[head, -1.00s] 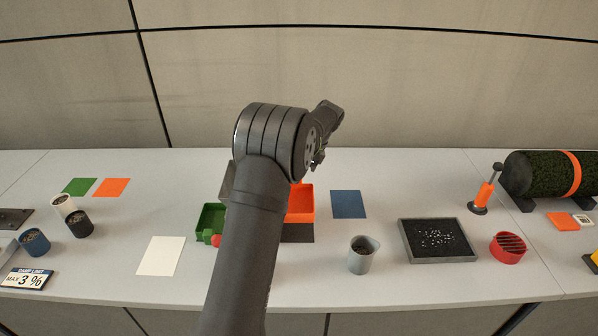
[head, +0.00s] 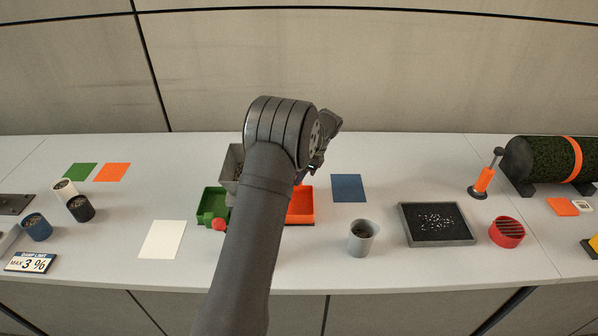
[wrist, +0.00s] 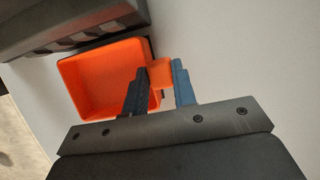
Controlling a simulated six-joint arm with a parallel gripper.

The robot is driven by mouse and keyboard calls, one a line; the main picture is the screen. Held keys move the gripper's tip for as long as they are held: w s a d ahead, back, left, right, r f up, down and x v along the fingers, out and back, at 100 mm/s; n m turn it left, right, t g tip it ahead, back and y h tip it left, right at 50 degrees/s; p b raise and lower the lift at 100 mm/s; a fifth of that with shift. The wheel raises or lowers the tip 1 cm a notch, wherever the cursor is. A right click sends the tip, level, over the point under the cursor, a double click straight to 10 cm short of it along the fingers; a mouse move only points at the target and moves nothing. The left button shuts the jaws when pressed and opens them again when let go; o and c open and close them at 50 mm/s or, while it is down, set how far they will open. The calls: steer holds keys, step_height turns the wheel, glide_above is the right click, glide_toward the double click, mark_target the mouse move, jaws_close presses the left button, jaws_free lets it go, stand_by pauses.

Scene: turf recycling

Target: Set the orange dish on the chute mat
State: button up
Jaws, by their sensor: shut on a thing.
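The orange dish (head: 300,204) is a shallow square tray, partly hidden by my arm in the head view. It also shows in the wrist view (wrist: 105,80), with a small tab on its side. My gripper (wrist: 160,75) is shut on that tab. In the head view the jaws are mostly hidden behind my arm. A dark mat, which looks like the chute mat, shows only as a thin dark edge (head: 303,225) at the dish's near side; the dish covers the rest from this view. I cannot tell whether the dish touches it.
A grey chute-like box (head: 232,162) stands behind my arm. A green dish (head: 210,202) with a red knob (head: 219,224) is to the left. A blue square (head: 349,188), a grey cup (head: 361,238) and a black-filled tray (head: 436,222) are to the right.

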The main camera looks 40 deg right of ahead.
steer(key=shift+f, duration=0.35)
stand_by(0.4)
steer(key=o, duration=1.4)
steer(key=v, duration=1.7)
steer(key=shift+s+r, duration=0.1)
steer(key=shift+r, duration=0.1)
steer(key=shift+f, duration=0.1)
steer(key=x, duration=1.7)
